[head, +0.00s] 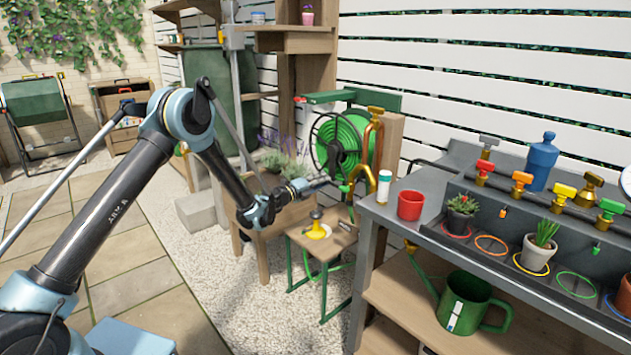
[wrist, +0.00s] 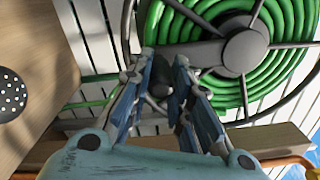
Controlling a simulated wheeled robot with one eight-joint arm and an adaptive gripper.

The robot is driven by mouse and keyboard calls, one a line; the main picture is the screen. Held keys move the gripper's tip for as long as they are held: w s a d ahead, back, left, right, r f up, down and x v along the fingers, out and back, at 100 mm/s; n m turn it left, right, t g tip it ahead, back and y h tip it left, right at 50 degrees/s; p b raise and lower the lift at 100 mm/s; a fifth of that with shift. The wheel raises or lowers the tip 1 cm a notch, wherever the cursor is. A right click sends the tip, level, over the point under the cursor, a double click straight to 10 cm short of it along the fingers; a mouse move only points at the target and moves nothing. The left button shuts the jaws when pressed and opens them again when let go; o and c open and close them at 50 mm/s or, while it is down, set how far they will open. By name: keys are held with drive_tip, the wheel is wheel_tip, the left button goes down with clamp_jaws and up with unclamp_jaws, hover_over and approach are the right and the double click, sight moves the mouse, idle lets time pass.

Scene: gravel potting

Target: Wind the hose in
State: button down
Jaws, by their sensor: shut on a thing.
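The hose reel (head: 343,140) is mounted by the white slatted fence, with green hose (head: 352,128) coiled on it. In the wrist view the coiled hose (wrist: 283,85) fills the upper right around a dark hub (wrist: 245,50). A dark crank handle (wrist: 160,88) stands left of the hub. My gripper (head: 334,179) is at the lower front of the reel. In the wrist view my gripper (wrist: 166,78) has its two blue-padded fingers closed around the handle, which they partly hide. A length of green hose runs left behind the fingers.
A small green-legged table (head: 322,242) with a yellow item (head: 317,224) stands below my gripper. A grey workbench (head: 400,222) at right carries a red cup (head: 411,205), potted plants and taps. A wooden post (head: 390,150) stands right of the reel. Gravel and paving lie open at left.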

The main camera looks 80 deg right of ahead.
drive_tip(key=shift+s, duration=0.25)
drive_tip(key=c, duration=1.4)
unclamp_jaws()
drive_tip(key=shift+c, duration=0.2)
drive_tip(key=shift+w, duration=0.1)
drive_tip(key=shift+w+a, duration=0.15)
drive_tip(key=shift+w, duration=0.05)
drive_tip(key=v, duration=1.1)
drive_tip(key=shift+a, duration=0.2)
drive_tip(key=shift+w+f, duration=0.1)
